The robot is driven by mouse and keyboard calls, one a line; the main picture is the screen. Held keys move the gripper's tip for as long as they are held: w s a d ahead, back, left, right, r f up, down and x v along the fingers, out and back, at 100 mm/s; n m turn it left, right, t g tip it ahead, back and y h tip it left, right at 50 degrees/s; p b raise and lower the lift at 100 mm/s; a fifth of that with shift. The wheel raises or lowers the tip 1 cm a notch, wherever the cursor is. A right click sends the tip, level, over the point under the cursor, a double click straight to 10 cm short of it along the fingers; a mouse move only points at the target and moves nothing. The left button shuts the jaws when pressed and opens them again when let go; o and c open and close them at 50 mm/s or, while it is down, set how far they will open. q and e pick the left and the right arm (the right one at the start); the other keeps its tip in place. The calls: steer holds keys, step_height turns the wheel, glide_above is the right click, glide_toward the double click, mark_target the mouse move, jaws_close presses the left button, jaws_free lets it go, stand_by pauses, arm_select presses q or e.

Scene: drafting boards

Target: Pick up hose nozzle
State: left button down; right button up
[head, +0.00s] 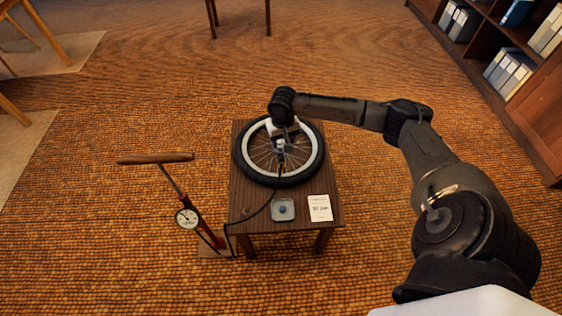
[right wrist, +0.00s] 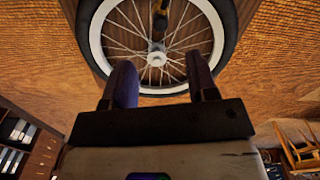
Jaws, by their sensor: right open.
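A bicycle wheel (head: 317,160) with a black tyre and white rim lies flat on a small wooden table (head: 325,187). A thin black hose (head: 257,211) runs from the floor pump (head: 187,217) up over the table to the wheel's middle. My right gripper (head: 281,150) is over the wheel. In the right wrist view its two fingers (right wrist: 160,75) are apart, with the hub (right wrist: 156,59) and spokes showing between and beyond them. My left gripper is out of view.
A small dish with a blue item (head: 283,210) and a white card (head: 320,208) lie on the table's near edge. The pump stands on the floor left of the table. Bookshelves (head: 490,60) line the right; the floor around is mostly clear.

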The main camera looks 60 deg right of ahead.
mark_target(282, 158)
step_height(282, 158, down, 8)
steer(key=b, duration=0.4)
steer(key=shift+w+f+b, duration=0.1)
steer(key=shift+f+b, duration=0.55)
step_height(282, 158, down, 4)
steer(key=b, duration=0.3)
steer(key=shift+d+r, duration=0.1)
steer(key=shift+c, duration=0.4)
steer(key=shift+c, duration=1.4)
jaws_close()
